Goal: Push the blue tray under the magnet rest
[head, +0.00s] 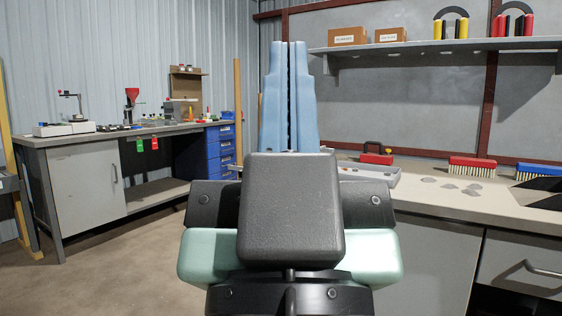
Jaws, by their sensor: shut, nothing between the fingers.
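My gripper (291,46) stands upright in the middle of the head view, its two long pale blue fingers shut together with nothing between them. A shallow pale grey-blue tray (386,176) lies on the right-hand bench, partly hidden behind my gripper and arm. It looks like the blue tray, but its colour is faint. A red block with a dark handle (377,159) is just behind the tray. I cannot tell whether this is the magnet or part of its rest. No rest is clearly visible. The fingers overlap the tray's side of the picture, with no contact visible.
The right bench (430,200) holds several grey flat pieces (450,186), a red brush (472,165) and a blue brush (540,172). A shelf (440,45) above carries boxes and two horseshoe magnets (451,25). A cluttered bench (60,140) stands left; floor between is clear.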

